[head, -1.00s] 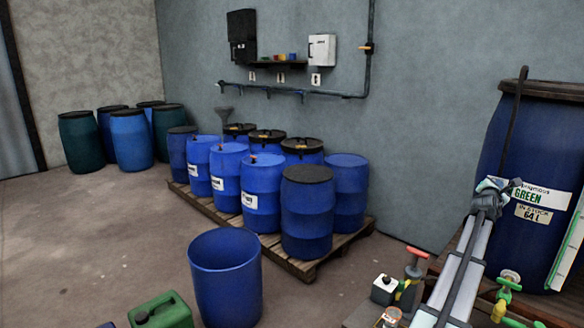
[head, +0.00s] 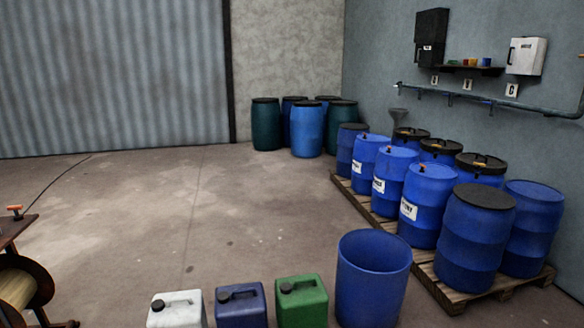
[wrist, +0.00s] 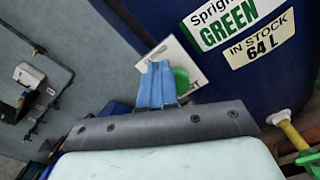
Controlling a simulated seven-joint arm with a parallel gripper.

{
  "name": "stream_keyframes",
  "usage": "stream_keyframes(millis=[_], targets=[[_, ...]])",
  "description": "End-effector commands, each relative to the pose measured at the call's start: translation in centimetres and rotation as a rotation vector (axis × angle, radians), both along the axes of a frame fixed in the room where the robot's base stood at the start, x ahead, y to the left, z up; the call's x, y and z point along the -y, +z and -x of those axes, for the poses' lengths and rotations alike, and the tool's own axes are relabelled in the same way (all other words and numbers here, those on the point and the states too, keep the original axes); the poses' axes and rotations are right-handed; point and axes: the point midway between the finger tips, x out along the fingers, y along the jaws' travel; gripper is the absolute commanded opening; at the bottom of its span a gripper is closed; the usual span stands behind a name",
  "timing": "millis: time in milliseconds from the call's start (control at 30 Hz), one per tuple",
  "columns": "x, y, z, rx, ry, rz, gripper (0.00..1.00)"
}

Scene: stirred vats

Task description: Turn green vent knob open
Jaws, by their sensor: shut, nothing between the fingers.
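My gripper (wrist: 157,82) shows in the wrist view with its blue fingers closed together and nothing between them. A green knob (wrist: 182,80) is just right of the fingers and partly hidden by them. It sits in front of a white card (wrist: 172,52) whose lettering is mostly covered, with only a last "T" clear. I cannot tell whether the fingers touch the knob or how it is turned. The big blue vat (wrist: 262,90) with the GREEN and 64 L labels stands behind. The head view shows neither gripper, knob nor vat.
In the wrist view a yellow pipe (wrist: 293,135) with a green handle (wrist: 308,157) leaves the vat at lower right. A grey box (wrist: 28,75) is on the left.

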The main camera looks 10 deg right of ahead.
Motion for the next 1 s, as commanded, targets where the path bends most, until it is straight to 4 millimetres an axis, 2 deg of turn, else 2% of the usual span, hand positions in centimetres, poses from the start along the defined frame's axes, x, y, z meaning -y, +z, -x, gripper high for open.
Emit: stream_keyframes(millis=[33, 400, 833, 1000], targets=[[-0.8, 0.0, 0.0, 0.000, 0.000, 0.000, 0.00], [-4.1, 0.1, 0.0, 0.000, 0.000, 0.002, 0.00], [-4.3, 0.1, 0.0, 0.018, 0.000, 0.001, 0.00], [-4.4, -0.1, 0.1, 0.181, -0.004, -0.007, 0.00]])
